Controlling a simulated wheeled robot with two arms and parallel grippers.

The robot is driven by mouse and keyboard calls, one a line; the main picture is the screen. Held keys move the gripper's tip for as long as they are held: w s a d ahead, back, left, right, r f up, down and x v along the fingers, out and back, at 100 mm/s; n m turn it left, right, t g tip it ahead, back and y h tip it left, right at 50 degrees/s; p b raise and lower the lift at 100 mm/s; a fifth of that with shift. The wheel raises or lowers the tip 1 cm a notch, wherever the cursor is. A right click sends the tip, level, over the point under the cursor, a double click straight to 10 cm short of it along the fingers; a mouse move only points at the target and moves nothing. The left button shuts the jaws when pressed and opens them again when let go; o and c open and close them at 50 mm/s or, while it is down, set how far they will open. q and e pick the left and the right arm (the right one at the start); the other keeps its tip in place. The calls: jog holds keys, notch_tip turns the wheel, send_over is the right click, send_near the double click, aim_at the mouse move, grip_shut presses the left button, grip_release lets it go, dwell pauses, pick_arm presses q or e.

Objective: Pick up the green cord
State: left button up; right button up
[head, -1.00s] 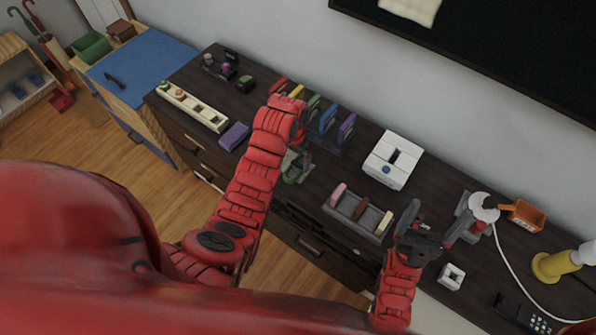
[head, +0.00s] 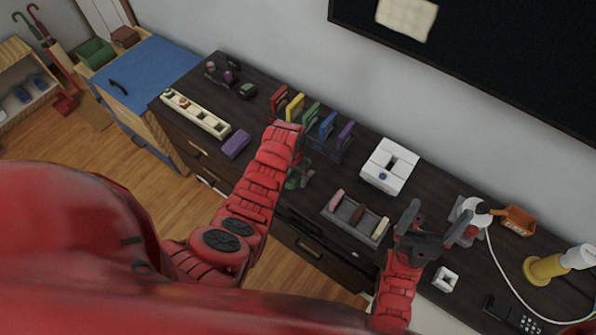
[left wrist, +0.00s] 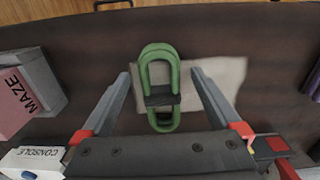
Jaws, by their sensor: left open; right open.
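The green cord (left wrist: 161,80) is a folded loop with a black band around its middle. In the left wrist view it lies on the dark top, partly over a pale cloth-like patch (left wrist: 218,85). My right gripper (head: 440,216) is open and empty above the dresser's right part.
The dark dresser top holds a rack of coloured items (head: 325,142), a white box (head: 388,167), a grey tray (head: 340,212) with blocks, a purple block (head: 235,144) and a cream tray (head: 197,114). A white cable (head: 503,275) runs at the right. The wall stands behind.

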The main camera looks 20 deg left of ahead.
pick_arm(q)
jog(key=c, duration=1.5)
jog(key=shift+r, duration=0.2)
